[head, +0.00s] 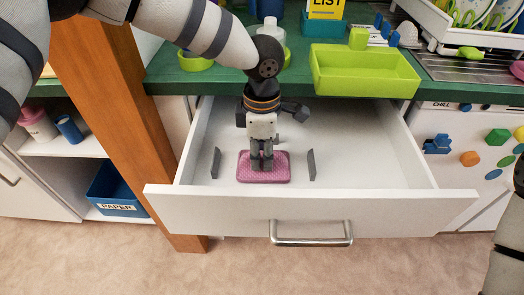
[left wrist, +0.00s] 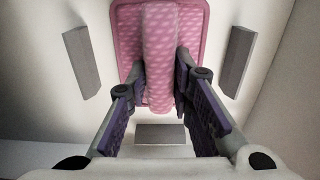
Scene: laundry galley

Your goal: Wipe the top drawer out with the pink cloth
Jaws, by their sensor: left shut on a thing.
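The top drawer (head: 205,208) is pulled open, white inside, with a metal handle on its front. The pink cloth (head: 282,169) lies flat on the drawer floor, near the front and left of the middle. My left gripper (head: 262,166) points down into the drawer and is shut on the cloth. In the left wrist view the fingers close on a raised pink ridge of the cloth (left wrist: 158,50). Its flat part spreads out beyond the ridge. My right gripper is not in view; only part of my right arm shows at the right edge.
Upright grey pieces stand in the drawer left (head: 215,163) and right (head: 311,165) of the cloth. The drawer floor to the right is bare. A lime tray (head: 365,85) sits on the green counter above. A wooden post (head: 110,90) stands left of the drawer.

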